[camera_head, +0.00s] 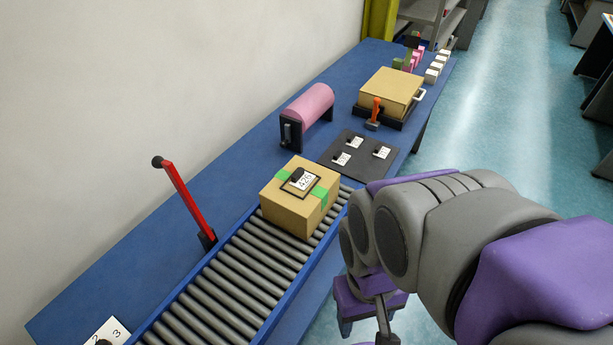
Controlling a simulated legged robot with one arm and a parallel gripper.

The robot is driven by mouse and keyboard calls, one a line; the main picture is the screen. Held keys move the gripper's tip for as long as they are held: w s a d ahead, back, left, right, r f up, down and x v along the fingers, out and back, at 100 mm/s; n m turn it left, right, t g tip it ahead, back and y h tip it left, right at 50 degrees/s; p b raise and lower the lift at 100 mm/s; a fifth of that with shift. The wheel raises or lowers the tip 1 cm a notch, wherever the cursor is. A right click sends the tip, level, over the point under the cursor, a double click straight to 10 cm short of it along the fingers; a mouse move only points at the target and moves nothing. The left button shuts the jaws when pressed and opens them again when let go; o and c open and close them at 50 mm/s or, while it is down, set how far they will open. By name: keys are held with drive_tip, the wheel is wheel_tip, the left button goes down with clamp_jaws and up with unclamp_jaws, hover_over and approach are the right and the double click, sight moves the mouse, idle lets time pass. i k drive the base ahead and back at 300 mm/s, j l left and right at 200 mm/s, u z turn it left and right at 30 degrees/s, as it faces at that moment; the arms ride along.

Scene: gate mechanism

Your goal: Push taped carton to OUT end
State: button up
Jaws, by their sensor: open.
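A brown cardboard carton (297,204) with green tape on its sides sits upright on the grey roller conveyor (222,285). A white label reading 426 lies on its top, with a small black piece on the label. The carton is near the conveyor's far end. My gripper (364,322) hangs low at the conveyor's right side, partly hidden by my own arm. It is open, apart from the carton and nearer the camera. No OUT marking is legible.
A red lever (186,200) with a black knob stands left of the conveyor. Beyond the carton are a dark board (358,160) with small tags, a pink roller (308,104), an orange-handled tool (375,112) and a larger box (390,92). A numbered card (110,332) lies at lower left.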

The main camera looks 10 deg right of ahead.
sight(300, 212)
drive_tip(key=l+u, duration=0.1)
drive_tip(key=u, duration=0.65)
drive_tip(key=l+u, duration=0.45)
drive_tip(key=l, duration=0.25)
drive_tip(key=l+u, duration=0.4)
drive_tip(key=l, duration=0.3)
drive_tip(key=k+l+u, duration=0.15)
drive_tip(key=l+u, duration=0.3)
drive_tip(key=l, duration=0.25)
drive_tip(key=k+l, duration=0.1)
drive_tip(key=l, duration=0.25)
drive_tip(key=k+l, duration=0.15)
drive_tip(key=l, duration=0.25)
drive_tip(key=k+l, duration=0.1)
drive_tip(key=l, duration=0.25)
drive_tip(key=k+l, duration=0.15)
drive_tip(key=l, duration=0.2)
drive_tip(key=l+u, duration=0.05)
